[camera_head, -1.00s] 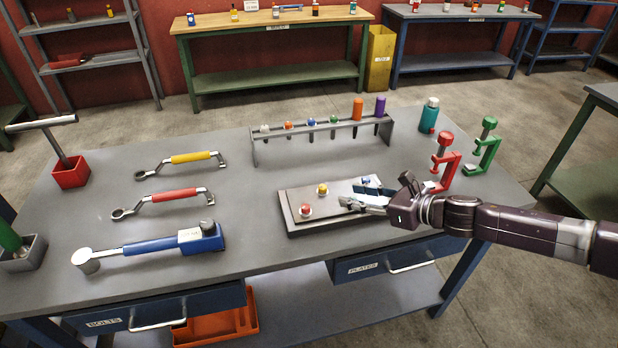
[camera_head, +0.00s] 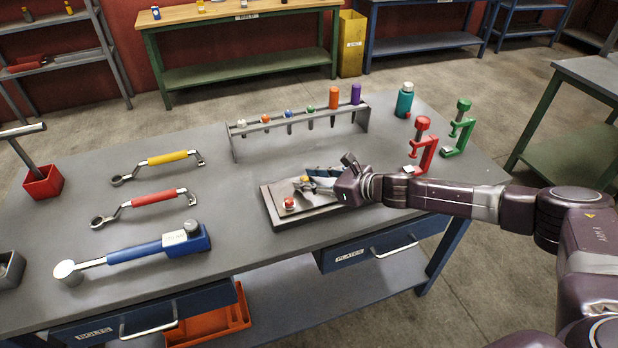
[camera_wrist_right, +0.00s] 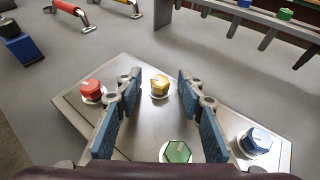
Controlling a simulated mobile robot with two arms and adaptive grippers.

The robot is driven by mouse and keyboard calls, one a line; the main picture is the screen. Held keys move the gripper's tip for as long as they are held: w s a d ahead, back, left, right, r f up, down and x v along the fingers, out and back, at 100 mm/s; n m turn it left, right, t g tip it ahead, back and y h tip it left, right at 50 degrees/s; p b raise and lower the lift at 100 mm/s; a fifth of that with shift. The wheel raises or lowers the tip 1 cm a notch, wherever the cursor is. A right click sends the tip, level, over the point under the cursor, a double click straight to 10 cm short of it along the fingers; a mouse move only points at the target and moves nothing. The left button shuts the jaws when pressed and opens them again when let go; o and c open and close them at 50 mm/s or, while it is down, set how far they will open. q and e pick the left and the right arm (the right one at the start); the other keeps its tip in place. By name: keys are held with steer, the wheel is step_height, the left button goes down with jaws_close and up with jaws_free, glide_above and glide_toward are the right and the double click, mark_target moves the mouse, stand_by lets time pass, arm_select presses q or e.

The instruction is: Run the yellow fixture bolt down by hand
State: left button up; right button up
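The fixture plate (camera_head: 290,219) lies on the workbench; its metal top (camera_wrist_right: 125,72) also shows in the right wrist view. The yellow fixture bolt (camera_head: 304,181) stands near its far edge, and in the right wrist view the yellow bolt (camera_wrist_right: 160,85) is a hex head on a round washer. My right gripper (camera_head: 312,183) is open, its blue-padded fingers (camera_wrist_right: 159,83) to either side of the yellow bolt with gaps showing. I cannot tell whether the fingertips are level with the head. My left gripper is not in view.
A red bolt (camera_wrist_right: 92,90), a green bolt (camera_wrist_right: 177,152) and a blue bolt (camera_wrist_right: 256,141) surround the yellow one. A tool rack (camera_head: 300,122) stands behind. Red (camera_head: 422,148) and green (camera_head: 459,128) clamps stand right; wrenches (camera_head: 155,198) and a torque wrench (camera_head: 140,250) lie left.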

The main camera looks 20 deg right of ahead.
steer(key=shift+c, duration=1.4)
jaws_close()
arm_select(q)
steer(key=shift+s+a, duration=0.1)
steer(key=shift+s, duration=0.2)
